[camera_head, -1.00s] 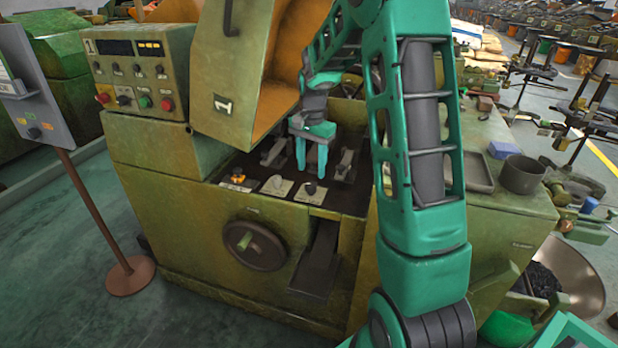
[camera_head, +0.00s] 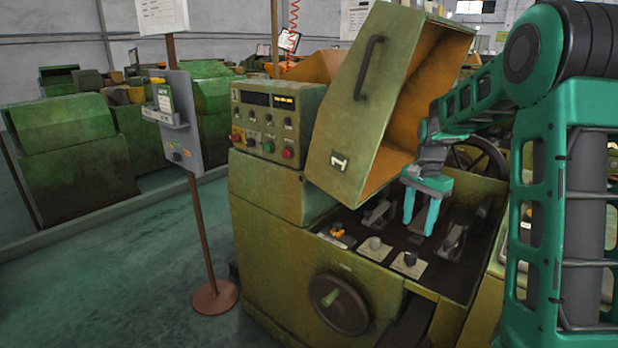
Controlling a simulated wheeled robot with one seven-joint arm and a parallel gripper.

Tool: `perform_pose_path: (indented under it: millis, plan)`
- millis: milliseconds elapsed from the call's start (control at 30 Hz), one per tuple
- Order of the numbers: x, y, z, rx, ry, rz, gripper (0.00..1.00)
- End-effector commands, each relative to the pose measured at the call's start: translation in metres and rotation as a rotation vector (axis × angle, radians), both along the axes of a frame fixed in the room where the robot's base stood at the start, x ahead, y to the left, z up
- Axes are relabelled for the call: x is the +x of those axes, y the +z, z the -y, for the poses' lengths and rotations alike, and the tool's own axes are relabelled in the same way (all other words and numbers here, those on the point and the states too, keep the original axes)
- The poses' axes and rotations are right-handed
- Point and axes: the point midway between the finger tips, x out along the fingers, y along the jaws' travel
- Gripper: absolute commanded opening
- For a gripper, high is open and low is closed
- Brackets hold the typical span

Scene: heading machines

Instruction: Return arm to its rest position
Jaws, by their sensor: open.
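My gripper (camera_head: 420,213) is teal, points down and is open, with a gap between its two fingers. It hangs over the open work bay (camera_head: 385,240) of the green heading machine (camera_head: 270,230). Nothing shows between the fingers. My teal arm comes in from the right side of the picture. The raised machine cover (camera_head: 343,130), marked 1, stands just left of and behind the gripper. I cannot tell whether the fingertips touch anything in the bay.
A control panel (camera_head: 268,122) with buttons sits on the machine's left. A handwheel (camera_head: 338,303) is on its front. A signpost (camera_head: 203,235) stands on a round base at left. Open floor (camera_head: 110,270) lies left of it; more green machines (camera_head: 72,150) stand behind.

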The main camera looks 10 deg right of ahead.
Motion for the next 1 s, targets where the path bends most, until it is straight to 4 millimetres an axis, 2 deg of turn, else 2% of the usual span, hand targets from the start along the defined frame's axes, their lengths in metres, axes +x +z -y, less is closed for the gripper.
perform_pose_path:
  millis: [133,267,400,600,800,1000]
  plan:
    - [-0.009,0.009,-0.014,-0.007,0.068,0.021,0.47]
    - [-0.03,0.024,-0.042,-0.027,0.223,0.072,0.47]
    - [-0.063,0.038,-0.076,-0.06,0.438,0.137,0.47]
    - [-0.113,0.049,-0.118,-0.118,0.735,0.225,0.47]
    - [-0.15,0.049,-0.142,-0.167,0.947,0.284,0.47]
    - [-0.179,0.045,-0.158,-0.208,1.099,0.328,0.47]
